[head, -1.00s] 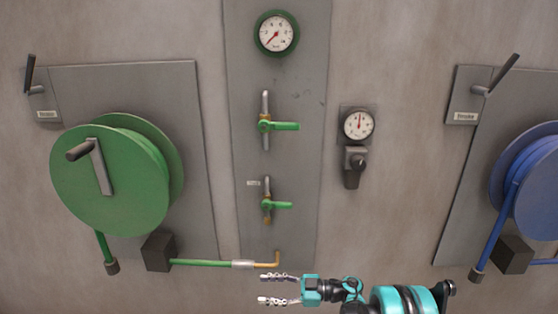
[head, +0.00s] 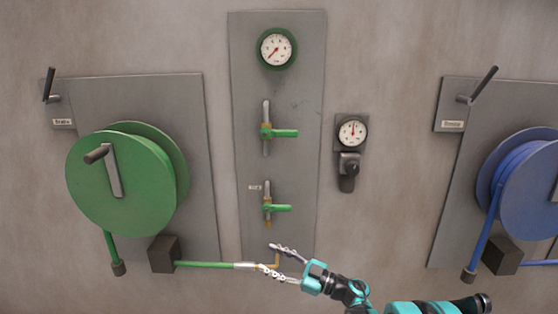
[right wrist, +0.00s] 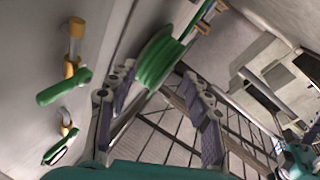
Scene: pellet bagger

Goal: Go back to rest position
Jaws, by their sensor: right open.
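My right gripper (head: 268,258) is open at the bottom middle of the head view, its fingers pointing up and left. Its fingers overlap the brass pipe elbow (head: 277,261) and the end of the green hose (head: 205,265) in the picture; I cannot tell whether they touch. In the right wrist view the two fingers of the right gripper (right wrist: 158,88) stand apart, and I see nothing held between them. The green reel shows beyond them. My left gripper is not in view.
A grey panel (head: 306,95) carries a gauge (head: 276,49) and two green-handled valves (head: 284,133). A green reel (head: 140,200) is at left, a blue reel (head: 530,190) at right. A smaller gauge (head: 352,131) is right of the panel. Bare wall lies between it and the blue reel.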

